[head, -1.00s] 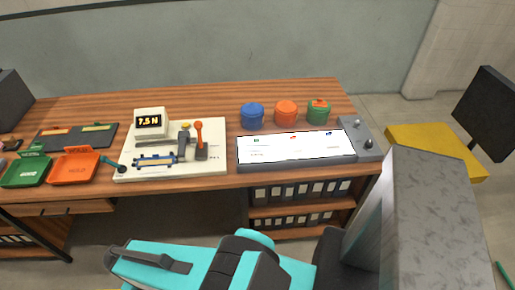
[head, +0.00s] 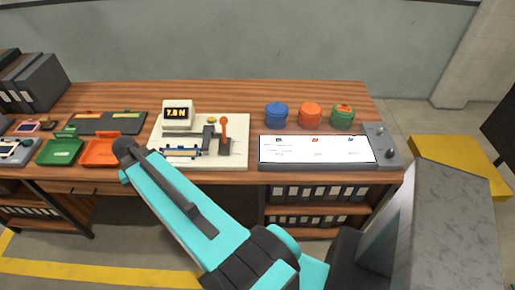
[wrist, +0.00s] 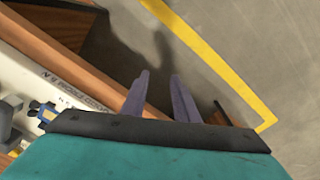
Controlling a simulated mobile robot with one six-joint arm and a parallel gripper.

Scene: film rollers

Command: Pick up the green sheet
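I cannot clearly make out a green sheet. A small green mark (head: 278,140) shows on the white lit panel (head: 315,157), with a red and a blue mark to its right; it is too small to tell what it is. A green tray (head: 60,151) lies on the table at the left. My gripper (wrist: 160,80) is open and empty in the wrist view, its two fingers apart above the floor beside the table's edge. In the head view my arm reaches up and left to the table's front edge, and the fingers do not show.
An orange tray (head: 101,151) is partly behind my arm. A white testing device (head: 232,152) with a display and lever stands mid-table. Blue (head: 276,115), orange (head: 310,115) and green (head: 342,117) canisters stand behind the lit panel. Dark binders (head: 40,80) stand at the far left.

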